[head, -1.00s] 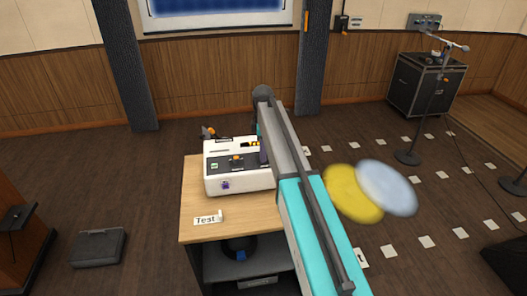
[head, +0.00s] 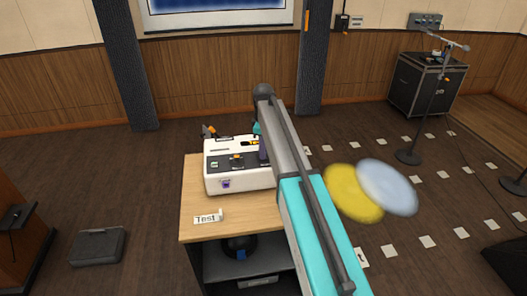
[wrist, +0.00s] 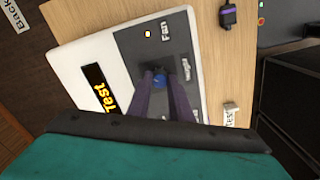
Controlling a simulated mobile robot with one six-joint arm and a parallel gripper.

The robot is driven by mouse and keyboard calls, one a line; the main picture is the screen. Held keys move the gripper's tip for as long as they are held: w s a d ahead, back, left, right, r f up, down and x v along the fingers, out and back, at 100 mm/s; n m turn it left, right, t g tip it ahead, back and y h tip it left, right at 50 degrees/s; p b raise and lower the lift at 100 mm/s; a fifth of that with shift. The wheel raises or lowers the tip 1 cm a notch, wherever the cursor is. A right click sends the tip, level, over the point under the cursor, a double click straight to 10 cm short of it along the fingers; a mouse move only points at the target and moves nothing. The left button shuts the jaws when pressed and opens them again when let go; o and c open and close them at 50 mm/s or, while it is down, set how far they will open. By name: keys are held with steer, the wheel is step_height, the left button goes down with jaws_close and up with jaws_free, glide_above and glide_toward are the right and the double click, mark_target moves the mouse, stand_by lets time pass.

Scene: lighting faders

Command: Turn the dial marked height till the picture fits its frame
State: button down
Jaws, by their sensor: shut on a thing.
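My gripper (wrist: 158,80) has its two purple fingers shut on a small blue dial (wrist: 159,83) on the grey panel of the white control box (wrist: 75,52). A label beside it seems to read "Height" (wrist: 186,69), partly covered by a finger. In the head view the box (head: 213,182) stands on a wooden table, and my arm hides its right part and the dial. The projected picture (head: 215,6) on the wall is blue with a pale border; only its lower edge shows, so its fit cannot be told.
A label "Fan" (wrist: 165,30) and a lit button (wrist: 148,34) lie on the same panel. A yellow "Test" display (wrist: 103,90) is beside it. A "Test" sign (head: 207,219) stands at the table's front. Blurred yellow (head: 352,193) and pale discs show at right.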

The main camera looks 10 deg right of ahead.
steer(key=shift+m, duration=0.5)
steer(key=c, duration=1.6)
jaws_free()
steer(key=shift+r, duration=0.15)
step_height(320, 180, up, 14)
steer(key=b, duration=0.3)
steer(key=shift+f+b, duration=0.2)
steer(key=shift+b, duration=0.1)
